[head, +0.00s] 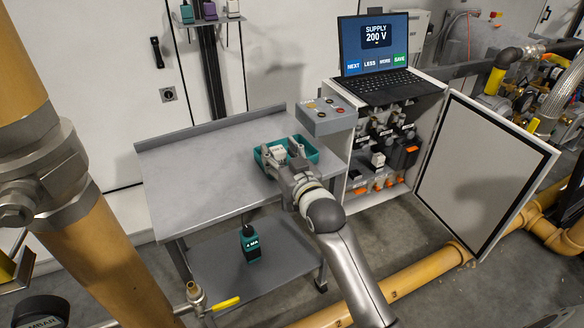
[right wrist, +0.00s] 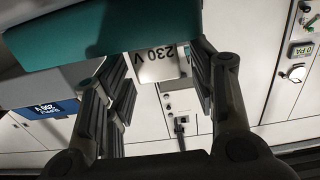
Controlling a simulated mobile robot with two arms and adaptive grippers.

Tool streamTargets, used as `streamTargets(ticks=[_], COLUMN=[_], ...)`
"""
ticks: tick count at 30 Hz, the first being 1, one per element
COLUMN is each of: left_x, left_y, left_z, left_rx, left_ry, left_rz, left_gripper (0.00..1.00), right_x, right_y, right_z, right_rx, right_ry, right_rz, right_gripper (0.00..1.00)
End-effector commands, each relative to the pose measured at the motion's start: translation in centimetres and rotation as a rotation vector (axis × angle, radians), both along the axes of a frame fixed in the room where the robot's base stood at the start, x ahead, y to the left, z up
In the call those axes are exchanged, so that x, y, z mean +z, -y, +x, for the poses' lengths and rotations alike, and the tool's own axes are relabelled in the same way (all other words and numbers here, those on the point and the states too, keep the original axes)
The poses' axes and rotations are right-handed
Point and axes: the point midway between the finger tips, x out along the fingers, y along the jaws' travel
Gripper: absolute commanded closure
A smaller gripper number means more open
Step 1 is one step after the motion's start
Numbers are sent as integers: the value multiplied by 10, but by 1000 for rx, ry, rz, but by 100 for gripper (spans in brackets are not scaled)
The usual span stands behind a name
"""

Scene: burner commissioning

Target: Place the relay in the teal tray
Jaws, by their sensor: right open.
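The teal tray (head: 311,153) sits on the grey table, near its right end. The pale relay (head: 278,151) stands in the tray, toward its left part. In the right wrist view the relay (right wrist: 157,66) shows an upside-down 230 V label, and the teal tray wall (right wrist: 110,32) covers its base. My right gripper (head: 283,148) is over the tray with its fingers open, one on each side of the relay. In the right wrist view gaps show between the fingers and the relay. My left gripper is out of view.
A grey box with buttons (head: 327,115) stands close behind and right of the tray. A laptop (head: 375,45) reading SUPPLY 200 V sits on the open cabinet (head: 490,165). A teal meter (head: 249,244) stands on the lower shelf. The table's left part (head: 190,175) is clear.

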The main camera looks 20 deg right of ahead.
Motion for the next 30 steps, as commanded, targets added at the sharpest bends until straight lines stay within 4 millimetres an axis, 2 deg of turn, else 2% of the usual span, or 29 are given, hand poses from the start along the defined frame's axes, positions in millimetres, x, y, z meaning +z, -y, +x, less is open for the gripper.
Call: streamTargets(ticks=[6,12,20,23,26,27,29,30], left_x=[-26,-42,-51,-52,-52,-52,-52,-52], left_y=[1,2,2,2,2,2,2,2], left_z=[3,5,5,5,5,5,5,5], left_rx=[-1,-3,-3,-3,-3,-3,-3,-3], left_ry=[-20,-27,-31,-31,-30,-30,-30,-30], left_rz=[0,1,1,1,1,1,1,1], left_gripper=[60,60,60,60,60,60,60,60], right_x=[1,1,-2,-34,-99,-130,-175,-203], right_y=[2,3,3,0,-5,-8,-11,-14], right_z=[-45,-79,-101,-111,-136,-152,-183,-206], right_rx=[0,0,0,5,16,23,35,44], right_ry=[-2,0,-11,-110,-320,-428,-593,-701], right_rz=[0,0,-1,-11,-34,-45,-65,-78], right_gripper=[48,48,48,48,48,48,48,48])
